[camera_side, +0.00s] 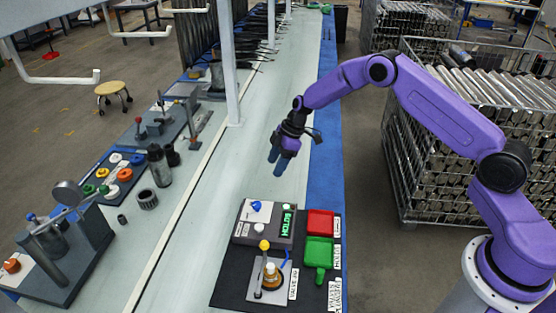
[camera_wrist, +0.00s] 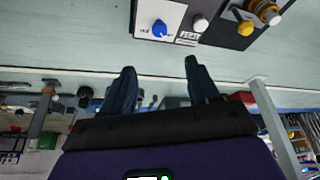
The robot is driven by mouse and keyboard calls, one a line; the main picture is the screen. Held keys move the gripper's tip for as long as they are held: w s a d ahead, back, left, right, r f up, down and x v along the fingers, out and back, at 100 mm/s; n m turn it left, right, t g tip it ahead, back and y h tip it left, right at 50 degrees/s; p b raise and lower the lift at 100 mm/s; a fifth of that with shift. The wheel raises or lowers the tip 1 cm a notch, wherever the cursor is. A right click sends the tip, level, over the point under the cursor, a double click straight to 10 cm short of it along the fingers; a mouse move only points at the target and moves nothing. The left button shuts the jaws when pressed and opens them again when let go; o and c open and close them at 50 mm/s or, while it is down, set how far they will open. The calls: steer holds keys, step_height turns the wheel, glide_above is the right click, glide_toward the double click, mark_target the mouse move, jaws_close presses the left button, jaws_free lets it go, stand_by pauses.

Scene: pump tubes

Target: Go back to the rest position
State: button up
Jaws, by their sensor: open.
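My gripper (camera_side: 277,160) hangs in the air over the pale bench (camera_side: 190,225), behind the test station, with its fingers pointing down. In the wrist view my gripper (camera_wrist: 157,78) shows two dark fingers spread apart with nothing between them. The blue knob (camera_wrist: 159,28) also shows at the top of the wrist view.
A red tray (camera_side: 320,222) and a green tray (camera_side: 319,252) lie right of the station on a black mat (camera_side: 232,284). A white post (camera_side: 229,70) rises from the bench left of my gripper. Wire cages (camera_side: 420,170) of metal tubes stand at the right.

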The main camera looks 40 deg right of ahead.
steer(key=shift+s+d+r, duration=0.1)
steer(key=shift+d+r, duration=0.1)
steer(key=shift+r, duration=0.15)
steer(key=s+a+r+g, duration=0.1)
steer(key=s+a+r, duration=0.2)
steer(key=s+r, duration=0.3)
steer(key=s+a+r+h, duration=0.1)
steer(key=s+a+r, duration=0.3)
steer(key=s, duration=0.4)
steer(key=s+a+r+g, duration=0.1)
steer(key=s+a+r, duration=0.2)
steer(key=s+r, duration=0.3)
steer(key=s+d+r+h, duration=0.1)
steer(key=s+d, duration=0.2)
steer(key=s, duration=0.5)
steer(key=s+d+r+h, duration=0.1)
steer(key=s+d, duration=0.3)
steer(key=s, duration=0.4)
steer(key=s+d+r+m, duration=0.1)
steer(key=s+d, duration=0.3)
steer(key=s, duration=0.5)
steer(key=shift+r+t+h, duration=0.2)
steer(key=shift+t+h, duration=0.1)
steer(key=shift+h, duration=0.1)
steer(key=shift+d, duration=0.1)
